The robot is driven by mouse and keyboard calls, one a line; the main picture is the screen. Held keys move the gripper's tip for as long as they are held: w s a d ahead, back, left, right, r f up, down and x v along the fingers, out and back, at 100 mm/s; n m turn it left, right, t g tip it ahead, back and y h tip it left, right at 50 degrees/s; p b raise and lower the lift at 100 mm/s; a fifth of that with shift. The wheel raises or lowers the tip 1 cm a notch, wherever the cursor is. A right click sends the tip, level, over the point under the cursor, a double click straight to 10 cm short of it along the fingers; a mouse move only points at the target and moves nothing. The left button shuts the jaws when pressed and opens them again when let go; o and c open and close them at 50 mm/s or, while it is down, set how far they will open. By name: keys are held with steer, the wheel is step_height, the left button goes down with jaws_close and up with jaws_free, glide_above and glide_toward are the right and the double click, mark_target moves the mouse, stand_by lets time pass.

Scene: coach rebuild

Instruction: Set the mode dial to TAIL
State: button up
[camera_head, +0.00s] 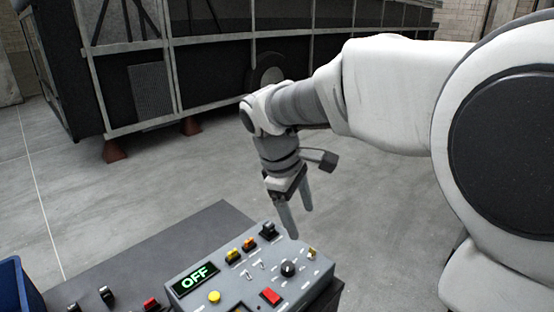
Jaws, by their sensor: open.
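The mode dial is most likely the round black knob (289,269) with a pale pointer mark, on the top face of the grey control box (240,278). Small labels ring the knob, but they are too small to read. A display (195,278) on the box reads OFF in green. My gripper (295,220) is open and empty. It points down above the back part of the box, above and behind the knob and apart from it.
The box also carries a yellow button (214,297), a red switch (271,296), yellow and orange switches (241,250) and a black switch (268,230). A dark bench (150,258) lies under it. A blue bin (14,285) stands at left. Open floor lies behind.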

steer(key=w+a+f+n+g+h+p, duration=0.1)
steer(key=w+a+f+n+p, duration=0.1)
steer(key=w+a+f+n, duration=0.5)
steer(key=m, duration=0.1)
glide_toward(288, 266)
steer(key=shift+h, duration=0.3)
steer(key=x, duration=0.8)
steer(key=shift+w+a+f+p, duration=0.1)
steer(key=shift+a+f+p, duration=0.05)
steer(key=shift+f+p, duration=0.2)
jaws_close()
